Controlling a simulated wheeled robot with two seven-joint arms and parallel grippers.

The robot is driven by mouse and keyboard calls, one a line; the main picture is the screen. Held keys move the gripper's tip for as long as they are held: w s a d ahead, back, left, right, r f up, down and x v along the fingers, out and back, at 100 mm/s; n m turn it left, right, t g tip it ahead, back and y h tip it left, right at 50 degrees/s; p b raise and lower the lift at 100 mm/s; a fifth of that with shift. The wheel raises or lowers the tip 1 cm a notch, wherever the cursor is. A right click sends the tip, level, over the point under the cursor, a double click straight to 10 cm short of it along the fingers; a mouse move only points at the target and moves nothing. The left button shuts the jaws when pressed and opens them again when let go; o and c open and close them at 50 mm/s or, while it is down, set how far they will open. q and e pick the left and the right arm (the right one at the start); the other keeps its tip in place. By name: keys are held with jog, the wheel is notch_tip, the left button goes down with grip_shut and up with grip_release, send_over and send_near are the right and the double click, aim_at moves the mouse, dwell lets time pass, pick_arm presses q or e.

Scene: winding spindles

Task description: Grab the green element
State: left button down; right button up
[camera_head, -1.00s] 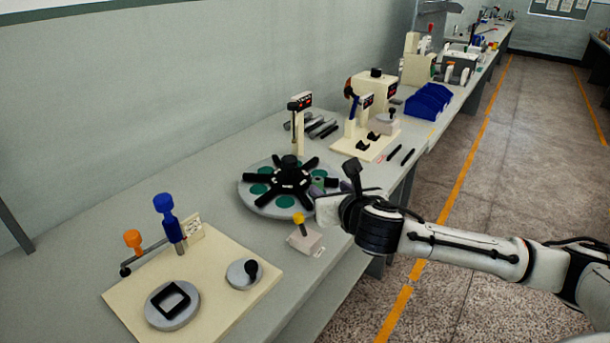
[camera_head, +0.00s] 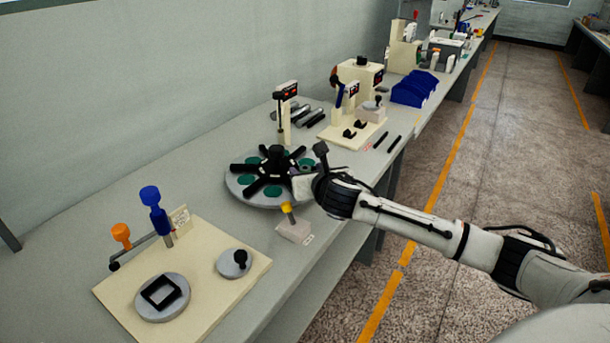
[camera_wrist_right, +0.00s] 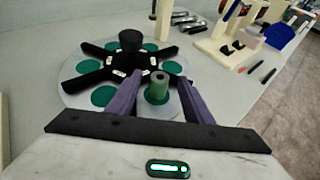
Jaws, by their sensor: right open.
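In the right wrist view my right gripper (camera_wrist_right: 157,92) is open. Its two purple fingers stand on either side of the green element, with gaps visible between. In the head view the gripper (camera_head: 302,178) is at the right rim of the turntable (camera_head: 240,192), and mostly hides the element. My left gripper is not in view.
A small block with a yellow-topped post (camera_head: 294,231) stands just in front of the turntable. A cream board (camera_head: 215,295) with blue and orange handles lies nearer left. Behind are a display stand (camera_head: 285,120), a cream fixture and blue bins (camera_head: 415,88).

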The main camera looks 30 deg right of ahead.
jog(key=c, duration=1.1)
